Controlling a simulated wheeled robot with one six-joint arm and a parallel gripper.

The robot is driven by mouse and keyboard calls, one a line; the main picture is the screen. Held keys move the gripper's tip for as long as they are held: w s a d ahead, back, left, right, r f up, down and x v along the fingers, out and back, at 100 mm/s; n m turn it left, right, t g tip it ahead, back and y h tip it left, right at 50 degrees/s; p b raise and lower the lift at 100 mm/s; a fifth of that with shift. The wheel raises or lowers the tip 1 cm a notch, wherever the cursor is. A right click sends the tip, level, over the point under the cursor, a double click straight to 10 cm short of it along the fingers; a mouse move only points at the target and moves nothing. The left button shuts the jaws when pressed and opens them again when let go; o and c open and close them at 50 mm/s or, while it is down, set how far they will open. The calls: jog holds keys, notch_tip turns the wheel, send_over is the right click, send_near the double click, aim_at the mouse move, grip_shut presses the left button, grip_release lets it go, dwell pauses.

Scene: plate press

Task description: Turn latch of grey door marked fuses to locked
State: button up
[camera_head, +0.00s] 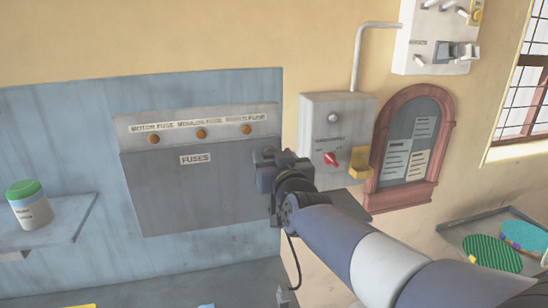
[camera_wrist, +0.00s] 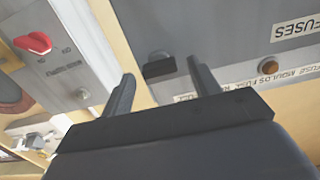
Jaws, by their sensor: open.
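The grey door marked FUSES (camera_head: 190,195) is flat against its box on the blue panel. It also shows in the wrist view (camera_wrist: 225,35). Its latch (camera_wrist: 160,68), a short dark bar beside a round boss, sits near the door's side edge. The bar lies roughly parallel to the lettering of the FUSES label. My gripper (camera_head: 270,170) is at the door's right edge and hides the latch in the head view. In the wrist view, my gripper (camera_wrist: 160,72) is open, with one finger on each side of the latch. I cannot tell whether they touch it.
A grey box with a red knob (camera_head: 331,159) and a yellow part (camera_head: 361,162) is close to the right of the door. Orange buttons (camera_head: 201,134) line the strip above the door. A shelf with a green-lidded jar (camera_head: 30,205) is at left. A framed notice board (camera_head: 408,150) hangs right.

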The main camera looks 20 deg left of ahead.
jog(key=c, duration=1)
